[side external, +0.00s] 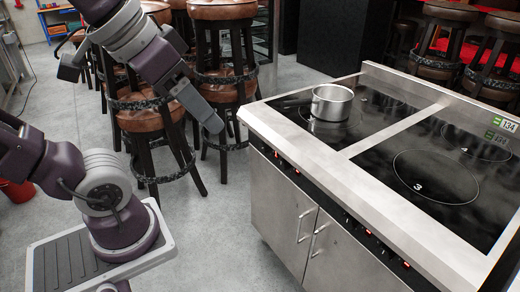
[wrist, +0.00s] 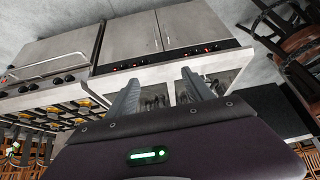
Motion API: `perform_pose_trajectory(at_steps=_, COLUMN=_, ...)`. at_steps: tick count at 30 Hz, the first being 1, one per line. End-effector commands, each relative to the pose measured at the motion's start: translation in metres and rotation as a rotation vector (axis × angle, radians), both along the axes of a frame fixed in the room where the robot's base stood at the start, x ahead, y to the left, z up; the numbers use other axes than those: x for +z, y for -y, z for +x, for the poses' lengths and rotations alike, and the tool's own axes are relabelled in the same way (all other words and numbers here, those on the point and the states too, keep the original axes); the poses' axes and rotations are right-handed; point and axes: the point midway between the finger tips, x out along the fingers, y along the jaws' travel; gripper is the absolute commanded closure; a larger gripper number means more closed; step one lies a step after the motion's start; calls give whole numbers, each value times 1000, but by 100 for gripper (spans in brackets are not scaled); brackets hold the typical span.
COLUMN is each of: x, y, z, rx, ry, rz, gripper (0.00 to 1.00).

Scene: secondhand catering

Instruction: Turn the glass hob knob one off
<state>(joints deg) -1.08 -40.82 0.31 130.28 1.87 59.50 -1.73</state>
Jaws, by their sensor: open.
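The glass hob (side external: 375,165) has a black top on a steel cabinet, with rings marked 3 and 4 readable. Its small control knobs sit along the dark front strip (side external: 335,205), some beside red lights. The strip also shows in the wrist view (wrist: 160,60), knobs small with red lights. I cannot tell which knob is number one or how any is turned. My gripper (side external: 213,125) is in the air left of the hob, apart from the knobs. In the wrist view my gripper (wrist: 160,90) has its two fingers spread, with nothing between them.
A steel pot (side external: 332,104) stands on the hob's far left ring. Cabinet doors with handles (side external: 310,235) lie below the strip. Bar stools (side external: 150,110) crowd behind my arm. A second range (wrist: 50,65) adjoins the hob in the wrist view. Floor (side external: 225,220) before the cabinet is clear.

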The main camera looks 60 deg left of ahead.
Motion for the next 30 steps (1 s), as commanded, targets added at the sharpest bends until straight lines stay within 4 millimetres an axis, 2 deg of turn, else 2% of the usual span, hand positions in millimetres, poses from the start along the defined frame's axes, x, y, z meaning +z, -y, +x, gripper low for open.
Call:
perform_pose_trajectory(at_steps=1, x=2, y=-16, z=23, rx=63, ry=33, rz=17, gripper=40)
perform_pose_trajectory(at_steps=3, x=11, y=-40, z=57, rx=144, ry=112, rz=45, gripper=40)
perform_pose_trajectory(at_steps=5, x=20, y=-63, z=86, rx=209, ry=185, rz=71, gripper=40)
perform_pose_trajectory(at_steps=8, x=35, y=-108, z=135, rx=306, ry=315, rz=120, gripper=40)
perform_pose_trajectory(at_steps=13, x=58, y=-205, z=217, rx=404, ry=586, rz=199, gripper=40)
perform_pose_trajectory(at_steps=15, x=60, y=-247, z=247, rx=395, ry=709, rz=206, gripper=40)
perform_pose_trajectory(at_steps=17, x=54, y=-278, z=266, rx=361, ry=803, rz=184, gripper=40)
perform_pose_trajectory(at_steps=18, x=47, y=-295, z=274, rx=331, ry=855, rz=152, gripper=40)
perform_pose_trajectory(at_steps=20, x=32, y=-313, z=279, rx=276, ry=921, rz=85, gripper=40)
perform_pose_trajectory(at_steps=22, x=11, y=-327, z=276, rx=212, ry=978, rz=-24, gripper=40)
perform_pose_trajectory(at_steps=24, x=-13, y=-336, z=263, rx=153, ry=1020, rz=-163, gripper=40)
perform_pose_trajectory(at_steps=25, x=-32, y=-333, z=260, rx=140, ry=1024, rz=-209, gripper=40)
perform_pose_trajectory(at_steps=27, x=-89, y=-328, z=262, rx=142, ry=1021, rz=-204, gripper=40)
perform_pose_trajectory(at_steps=29, x=-133, y=-327, z=262, rx=138, ry=1022, rz=-200, gripper=40)
perform_pose_trajectory(at_steps=30, x=-163, y=-327, z=262, rx=136, ry=1023, rz=-197, gripper=40)
